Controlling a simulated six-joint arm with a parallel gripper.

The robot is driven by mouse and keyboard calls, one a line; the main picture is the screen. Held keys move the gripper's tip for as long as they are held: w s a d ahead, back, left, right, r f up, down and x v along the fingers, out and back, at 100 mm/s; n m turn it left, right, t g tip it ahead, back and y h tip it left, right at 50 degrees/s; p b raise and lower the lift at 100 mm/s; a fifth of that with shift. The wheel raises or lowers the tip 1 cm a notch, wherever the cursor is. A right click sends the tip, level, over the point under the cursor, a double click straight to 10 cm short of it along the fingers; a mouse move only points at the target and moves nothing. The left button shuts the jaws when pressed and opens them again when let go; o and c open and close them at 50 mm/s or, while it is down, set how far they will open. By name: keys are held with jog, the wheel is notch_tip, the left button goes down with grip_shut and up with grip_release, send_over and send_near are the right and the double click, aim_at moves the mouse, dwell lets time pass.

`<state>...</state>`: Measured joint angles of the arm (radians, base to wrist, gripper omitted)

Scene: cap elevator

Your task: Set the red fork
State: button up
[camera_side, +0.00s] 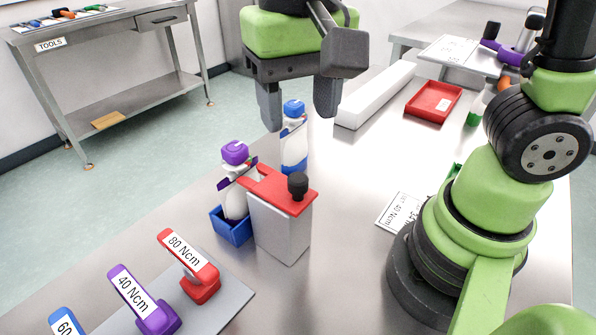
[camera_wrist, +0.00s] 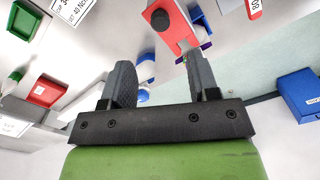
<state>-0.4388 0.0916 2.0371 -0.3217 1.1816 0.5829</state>
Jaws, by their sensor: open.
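The red fork (camera_side: 273,186) lies flat on top of a grey block (camera_side: 281,232), with a black knob (camera_side: 297,184) standing on it. It also shows in the wrist view (camera_wrist: 181,38). Its left end reaches the neck of a white bottle with a purple cap (camera_side: 235,152); whether it touches the neck I cannot tell. That bottle stands tilted in a blue holder (camera_side: 231,228). My gripper (camera_side: 299,123) is open and empty, pointing down above and behind the fork. A blue-capped bottle (camera_side: 294,146) shows below and between my fingers in the side view.
Red 80 Ncm (camera_side: 188,262), purple 40 Ncm (camera_side: 143,299) and blue 60 Ncm (camera_side: 66,322) tools stand on a grey plate at front left. A long white box (camera_side: 375,95) and a red tray (camera_side: 433,101) lie behind. A labelled card (camera_side: 398,213) lies on bare metal table.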

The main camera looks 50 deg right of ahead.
aim_at(298, 177)
notch_tip(298, 177, down, 10)
dwell(0.5)
